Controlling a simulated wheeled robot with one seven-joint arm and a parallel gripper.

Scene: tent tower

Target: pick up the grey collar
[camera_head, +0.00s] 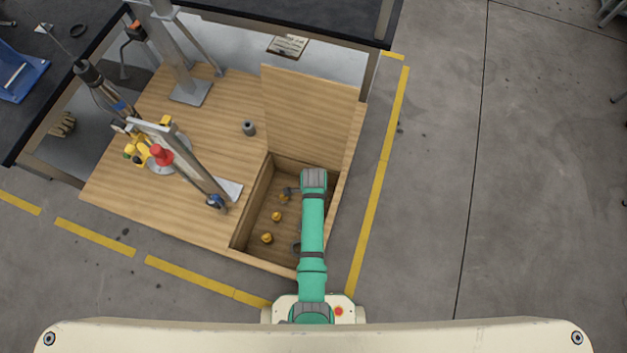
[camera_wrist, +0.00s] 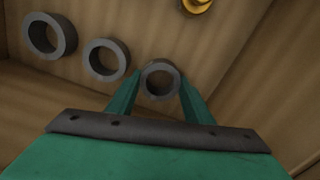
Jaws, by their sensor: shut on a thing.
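My gripper (camera_wrist: 160,82) is shut on a grey collar (camera_wrist: 160,97), a short ring with an open bore, held between the fingertips. In the wrist view two more grey collars, a middle one (camera_wrist: 92,67) and a larger one at the left (camera_wrist: 32,47), lie to the left of the held one, apart from the fingers. I cannot tell whether the held collar touches the surface behind it. In the head view my arm reaches over the open wooden bin (camera_head: 252,207) and hides the gripper and the held collar.
Several yellow pieces (camera_head: 277,216) lie in the bin; one (camera_wrist: 197,4) shows at the wrist view's top edge. The raised lid (camera_head: 312,118) stands behind the bin. A grey cylinder (camera_head: 249,128) and a tower assembly (camera_head: 165,150) stand on the wooden table left of it.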

